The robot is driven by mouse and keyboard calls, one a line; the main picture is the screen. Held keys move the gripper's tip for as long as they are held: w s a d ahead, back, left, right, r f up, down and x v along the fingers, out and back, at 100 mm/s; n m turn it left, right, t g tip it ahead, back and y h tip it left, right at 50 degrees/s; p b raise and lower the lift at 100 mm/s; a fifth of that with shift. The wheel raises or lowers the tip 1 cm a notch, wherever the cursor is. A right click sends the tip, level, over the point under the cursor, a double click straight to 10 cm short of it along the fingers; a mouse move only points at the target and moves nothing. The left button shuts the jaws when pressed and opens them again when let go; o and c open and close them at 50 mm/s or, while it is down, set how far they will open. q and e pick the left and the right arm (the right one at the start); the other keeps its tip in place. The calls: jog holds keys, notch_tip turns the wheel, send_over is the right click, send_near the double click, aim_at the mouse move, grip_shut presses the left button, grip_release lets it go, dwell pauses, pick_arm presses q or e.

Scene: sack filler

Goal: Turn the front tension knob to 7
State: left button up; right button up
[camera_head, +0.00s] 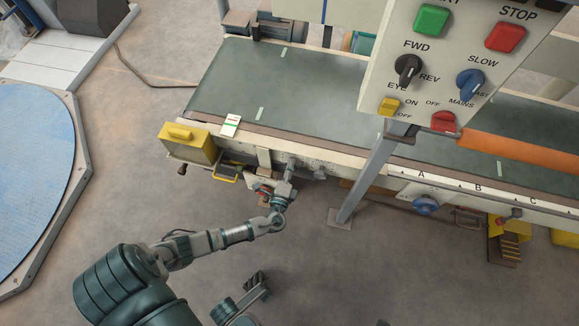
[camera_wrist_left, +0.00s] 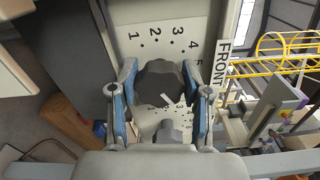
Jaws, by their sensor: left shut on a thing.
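The front tension knob (camera_wrist_left: 155,75) is dark and lobed in the left wrist view. It sits in front of a pale plate (camera_wrist_left: 124,50) with numbers running clockwise from 1; 1 to 4 read clearly, 5 is partly covered. A FRONT label (camera_wrist_left: 223,62) is right of it. A short white mark shows low on the knob, toward the lower right. My left gripper (camera_wrist_left: 163,88) is shut on the knob, one finger on each side. In the head view my left gripper (camera_head: 278,190) is at the conveyor's near side and hides the knob. A grey and teal part at the bottom may be my right gripper (camera_head: 245,298); its jaws are unclear.
The green conveyor belt (camera_head: 300,85) runs across the back. A control panel (camera_head: 455,50) stands at the upper right on a grey post (camera_head: 362,185). A yellow box (camera_head: 188,145) is left of my left gripper. A blue knob (camera_head: 425,205) is on the rail to the right.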

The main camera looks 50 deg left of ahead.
pick_arm(q)
jog(key=shift+s+d+f, duration=0.1)
jog(key=shift+d+f, duration=0.15)
jog(key=shift+f, duration=0.05)
jog(key=o, duration=1.1)
jog(key=shift+o, duration=0.4)
jog(key=shift+r, duration=0.1)
jog(key=v, duration=1.1)
jog(key=shift+s, duration=0.4)
jog(key=shift+d, duration=0.1)
